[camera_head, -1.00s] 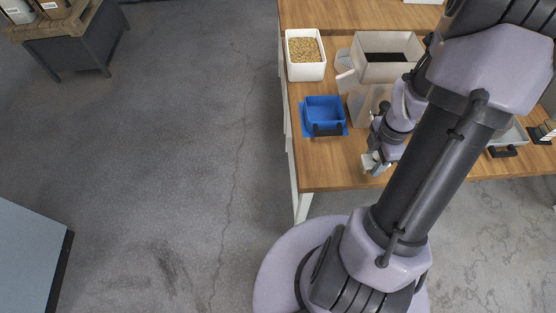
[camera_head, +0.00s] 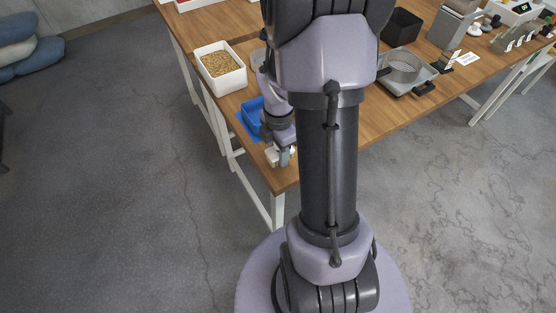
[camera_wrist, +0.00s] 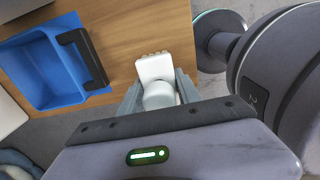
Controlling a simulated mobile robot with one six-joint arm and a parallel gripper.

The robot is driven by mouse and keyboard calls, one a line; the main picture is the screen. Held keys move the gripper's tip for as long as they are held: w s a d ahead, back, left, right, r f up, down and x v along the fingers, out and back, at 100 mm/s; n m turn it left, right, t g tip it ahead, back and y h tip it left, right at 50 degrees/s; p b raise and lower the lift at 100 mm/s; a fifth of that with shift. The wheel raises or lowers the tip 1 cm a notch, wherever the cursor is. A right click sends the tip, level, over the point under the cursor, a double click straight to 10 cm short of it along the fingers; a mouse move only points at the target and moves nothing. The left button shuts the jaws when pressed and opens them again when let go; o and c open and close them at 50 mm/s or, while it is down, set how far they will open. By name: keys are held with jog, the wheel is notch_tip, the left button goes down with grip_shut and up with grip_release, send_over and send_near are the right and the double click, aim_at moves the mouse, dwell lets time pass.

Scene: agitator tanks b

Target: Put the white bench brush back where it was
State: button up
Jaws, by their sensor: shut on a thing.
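The white bench brush (camera_wrist: 156,72) is between the fingers of my gripper (camera_wrist: 160,92) in the wrist view, with its bristle end pointing away from the palm. My gripper is shut on it. In the head view my gripper (camera_head: 280,157) and the pale brush (camera_head: 273,154) show small near the front left corner of the wooden table (camera_head: 370,133). I cannot tell whether the brush touches the table. Part of the brush is hidden by the fingers.
A blue bin (camera_head: 250,117) with a black handle sits beside my gripper; it also shows in the wrist view (camera_wrist: 48,75). A white tub of grain (camera_head: 220,68) stands behind it.

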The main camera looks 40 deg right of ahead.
notch_tip(320, 180, down, 4)
jog(key=shift+r+b, duration=0.25)
jog(key=shift+b, duration=0.7)
jog(key=shift+a, duration=0.1)
jog(key=shift+f, duration=0.2)
jog(key=o, duration=1.3)
